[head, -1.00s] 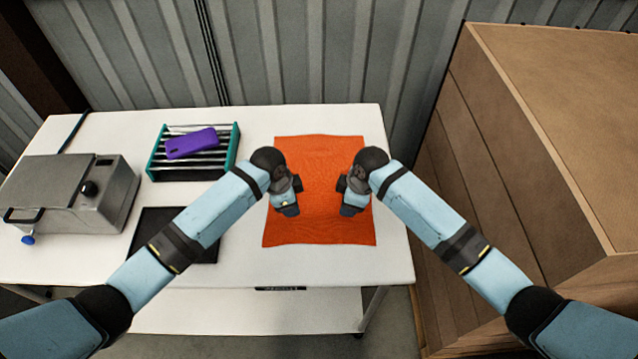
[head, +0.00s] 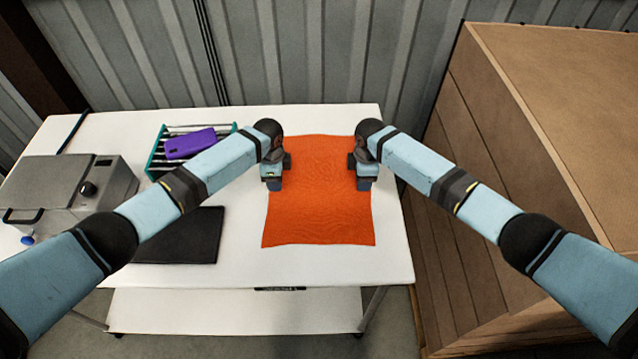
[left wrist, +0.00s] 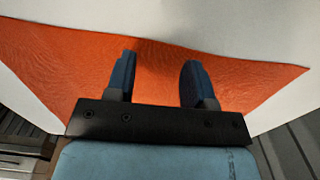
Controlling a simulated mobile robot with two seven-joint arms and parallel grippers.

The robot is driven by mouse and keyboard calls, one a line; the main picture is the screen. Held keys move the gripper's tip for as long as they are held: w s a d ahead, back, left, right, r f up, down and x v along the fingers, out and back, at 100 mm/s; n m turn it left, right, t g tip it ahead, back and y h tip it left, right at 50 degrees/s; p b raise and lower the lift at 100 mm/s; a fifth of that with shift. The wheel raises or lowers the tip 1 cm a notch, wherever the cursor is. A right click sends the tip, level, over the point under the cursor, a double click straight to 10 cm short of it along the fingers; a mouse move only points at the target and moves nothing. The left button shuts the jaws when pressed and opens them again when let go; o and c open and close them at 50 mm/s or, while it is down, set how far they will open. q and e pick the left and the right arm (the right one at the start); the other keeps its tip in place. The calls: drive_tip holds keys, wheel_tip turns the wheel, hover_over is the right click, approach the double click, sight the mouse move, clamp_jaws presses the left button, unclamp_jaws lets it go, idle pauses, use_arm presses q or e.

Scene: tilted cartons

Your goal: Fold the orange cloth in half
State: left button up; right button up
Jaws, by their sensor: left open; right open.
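The orange cloth (head: 318,205) lies flat and spread out on the white table, a rough rectangle with slightly wavy edges. My left gripper (head: 271,186) is over the cloth's left edge in its upper half. In the left wrist view the left gripper (left wrist: 157,80) has its two blue fingers apart, with orange cloth (left wrist: 60,70) beneath and nothing held between them. My right gripper (head: 364,186) is over the cloth's right edge at about the same height; its fingertips are too small to see clearly. I cannot tell whether either gripper touches the cloth.
A dark flat mat (head: 185,240) lies left of the cloth. Behind it, a teal-sided rack (head: 157,160) holds a purple object (head: 190,143). A grey metal box (head: 70,195) stands at the far left. Brown cartons (head: 530,180) stand right of the white table (head: 340,265).

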use_arm(q)
drive_tip(key=shift+f, duration=0.35)
use_arm(e)
drive_tip(key=shift+f, duration=0.35)
use_arm(q)
drive_tip(key=shift+f, duration=0.2)
use_arm(e)
drive_tip(key=shift+f, duration=0.2)
use_arm(q)
clamp_jaws()
use_arm(e)
drive_tip(key=shift+s, duration=0.1)
clamp_jaws()
use_arm(q)
drive_tip(key=shift+r, duration=0.15)
use_arm(e)
drive_tip(key=shift+r, duration=0.15)
